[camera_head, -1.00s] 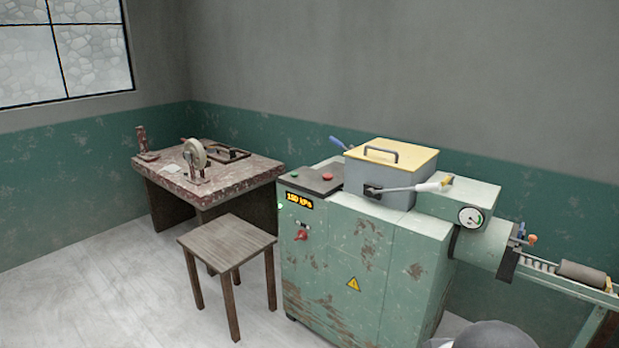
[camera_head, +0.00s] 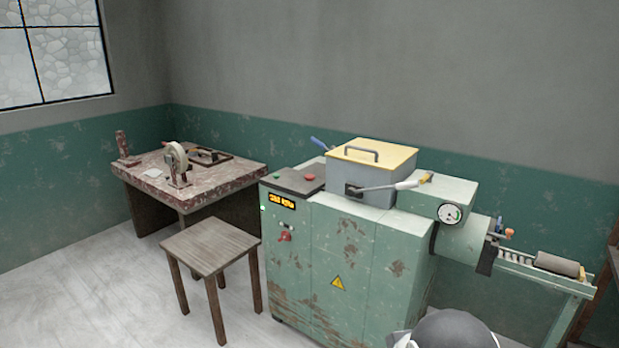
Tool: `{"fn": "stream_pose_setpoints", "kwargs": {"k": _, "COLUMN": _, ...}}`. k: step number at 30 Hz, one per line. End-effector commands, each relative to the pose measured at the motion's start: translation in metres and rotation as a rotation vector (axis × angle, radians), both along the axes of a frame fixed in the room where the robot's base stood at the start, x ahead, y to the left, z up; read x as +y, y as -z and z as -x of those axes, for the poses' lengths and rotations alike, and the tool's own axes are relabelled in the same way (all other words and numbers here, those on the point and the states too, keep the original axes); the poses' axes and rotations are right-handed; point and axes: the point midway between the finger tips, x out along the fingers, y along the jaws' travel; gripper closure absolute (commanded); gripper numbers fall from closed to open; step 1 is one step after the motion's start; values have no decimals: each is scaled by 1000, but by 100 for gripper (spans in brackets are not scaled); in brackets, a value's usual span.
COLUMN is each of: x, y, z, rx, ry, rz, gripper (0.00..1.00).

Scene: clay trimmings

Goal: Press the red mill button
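The mill is a worn green machine (camera_head: 335,262) right of centre, with a grey hopper under a yellow lid (camera_head: 371,155). On the dark panel at its top left sit a red button (camera_head: 309,177) and a green button (camera_head: 279,177). A red knob (camera_head: 285,237) is on the front, below a small lit display (camera_head: 281,200) whose text is blurred. A rounded dark grey and white part of my own body shows at the bottom edge, in front of the machine. My gripper is not in view.
A wooden stool (camera_head: 210,246) stands just left of the machine. A worn table (camera_head: 218,181) with a tape-like roll (camera_head: 176,158) is behind it. A roller rail (camera_head: 530,268) extends from the machine's right side. Pale floor is clear at front left.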

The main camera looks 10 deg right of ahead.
Motion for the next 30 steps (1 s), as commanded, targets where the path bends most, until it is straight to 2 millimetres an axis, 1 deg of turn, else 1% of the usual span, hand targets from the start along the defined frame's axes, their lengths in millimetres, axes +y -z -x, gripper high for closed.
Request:
{"fn": "stream_pose_setpoints", "kwargs": {"k": 1, "x": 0, "y": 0, "z": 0, "rx": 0, "ry": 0, "rz": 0, "gripper": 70}}
{"fn": "stream_pose_setpoints", "kwargs": {"k": 2, "x": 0, "y": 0, "z": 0, "rx": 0, "ry": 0, "rz": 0, "gripper": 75}}
{"fn": "stream_pose_setpoints", "kwargs": {"k": 3, "x": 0, "y": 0, "z": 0, "rx": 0, "ry": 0, "rz": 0, "gripper": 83}}
{"fn": "stream_pose_setpoints", "kwargs": {"k": 6, "x": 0, "y": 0, "z": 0, "rx": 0, "ry": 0, "rz": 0, "gripper": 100}}
{"fn": "stream_pose_setpoints", "kwargs": {"k": 30, "x": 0, "y": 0, "z": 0, "rx": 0, "ry": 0, "rz": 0, "gripper": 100}}
